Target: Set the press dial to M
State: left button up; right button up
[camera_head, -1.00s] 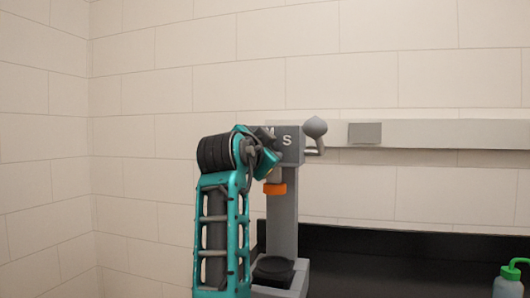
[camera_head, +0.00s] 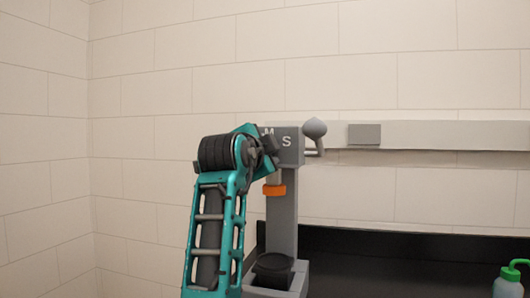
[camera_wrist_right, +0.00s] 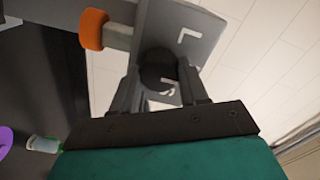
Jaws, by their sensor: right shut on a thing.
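The press (camera_head: 283,215) is a grey column with a block head. White letters M (camera_head: 268,131) and S (camera_head: 286,141) show on the head. The wrist view shows a letter L (camera_wrist_right: 188,35) and part of another letter near the fingers. The dark round dial (camera_wrist_right: 158,66) sits between the fingers of my right gripper (camera_wrist_right: 160,80), which is shut on it. In the head view my right gripper (camera_head: 268,146) is at the head's left side, largely hiding the dial. The dial's setting cannot be told. My left gripper is not in view.
A lever with a grey knob (camera_head: 315,129) sticks out right of the press head. A green-topped bottle (camera_head: 508,283) stands far right. A grey block (camera_head: 364,134) is on the wall ledge.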

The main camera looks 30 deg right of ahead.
jog(key=o, duration=1.1)
jog(key=shift+c, duration=0.2)
jog(key=b+v, duration=0.1)
jog(key=v, duration=1.2)
jog(key=shift+b, duration=0.3)
